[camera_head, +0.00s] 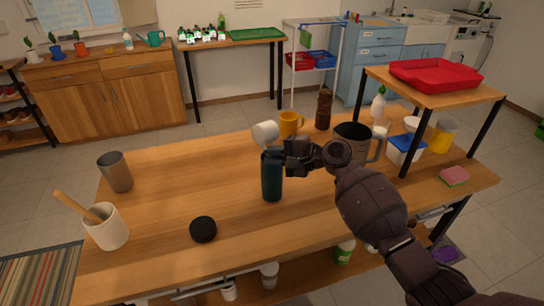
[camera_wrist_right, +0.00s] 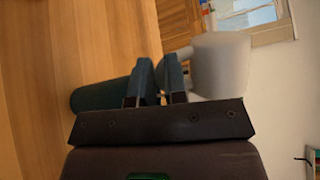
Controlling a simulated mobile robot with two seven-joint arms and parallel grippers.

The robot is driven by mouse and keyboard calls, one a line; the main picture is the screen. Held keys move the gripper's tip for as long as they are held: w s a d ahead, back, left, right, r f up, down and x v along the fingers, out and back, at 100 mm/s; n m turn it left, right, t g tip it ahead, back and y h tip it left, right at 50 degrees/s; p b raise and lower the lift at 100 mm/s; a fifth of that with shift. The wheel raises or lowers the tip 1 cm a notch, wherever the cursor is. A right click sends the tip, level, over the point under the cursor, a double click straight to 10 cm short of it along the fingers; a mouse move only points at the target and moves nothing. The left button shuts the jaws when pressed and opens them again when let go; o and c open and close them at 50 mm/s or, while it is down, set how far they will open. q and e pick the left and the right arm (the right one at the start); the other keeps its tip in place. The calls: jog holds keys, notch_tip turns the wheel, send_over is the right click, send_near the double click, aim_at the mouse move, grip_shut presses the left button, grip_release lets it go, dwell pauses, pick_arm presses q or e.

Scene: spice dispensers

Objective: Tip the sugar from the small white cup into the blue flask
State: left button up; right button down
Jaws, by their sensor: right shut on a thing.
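The small white cup (camera_head: 265,134) is tilted in the air, just above the blue flask's top. My right gripper (camera_head: 288,151) is shut on the cup; in the right wrist view the fingertips (camera_wrist_right: 158,78) are at the handle of the cup (camera_wrist_right: 221,64). The dark blue flask (camera_head: 271,180) stands upright on the table below the cup, and partly shows behind the fingers in the right wrist view (camera_wrist_right: 97,97). The inside of the cup and any sugar are hidden, as is the flask's mouth. My left gripper is out of view.
A black round lid (camera_head: 203,229) lies left of the flask. A metal tumbler (camera_head: 115,172) and a white crock (camera_head: 107,229) stand at the left.

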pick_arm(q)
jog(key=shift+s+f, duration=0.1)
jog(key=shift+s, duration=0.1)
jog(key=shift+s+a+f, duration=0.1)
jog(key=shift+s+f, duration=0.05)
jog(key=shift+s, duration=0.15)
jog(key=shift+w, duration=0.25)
pick_arm(e)
jog(key=shift+m, duration=0.4)
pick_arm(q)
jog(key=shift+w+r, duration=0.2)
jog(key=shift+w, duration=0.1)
pick_arm(e)
jog(key=shift+s+a+f+y, duration=0.1)
jog(key=shift+f+y, duration=0.05)
jog(key=shift+y, duration=0.15)
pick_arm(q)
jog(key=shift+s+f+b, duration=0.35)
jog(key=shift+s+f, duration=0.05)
pick_arm(e)
jog(key=shift+f+m+y, duration=0.3)
jog(key=shift+f+m, duration=0.05)
jog(key=shift+m, duration=0.25)
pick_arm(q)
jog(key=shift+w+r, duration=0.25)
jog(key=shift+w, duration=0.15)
pick_arm(e)
jog(key=shift+r, duration=0.1)
jog(key=shift+m, duration=0.3)
